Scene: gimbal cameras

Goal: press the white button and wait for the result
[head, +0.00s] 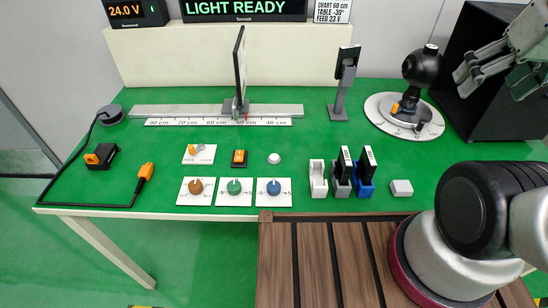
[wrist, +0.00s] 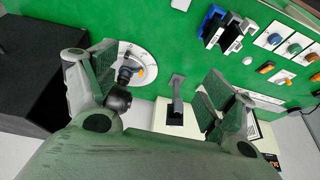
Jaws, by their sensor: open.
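The white button (head: 274,158) is a small round cap on the green table, right of a small orange-and-black switch (head: 239,157). It also shows in the wrist view (wrist: 247,60). My gripper (head: 497,78) is at the upper right of the head view, high above the table's right side and far from the button. In the wrist view its fingers (wrist: 150,95) are spread wide with nothing between them. The display (head: 243,8) at the back reads "LIGHT READY".
A rail with an upright panel (head: 240,70) crosses the back. Three coloured knobs (head: 234,187) and several small holders (head: 340,184) lie near the front edge.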

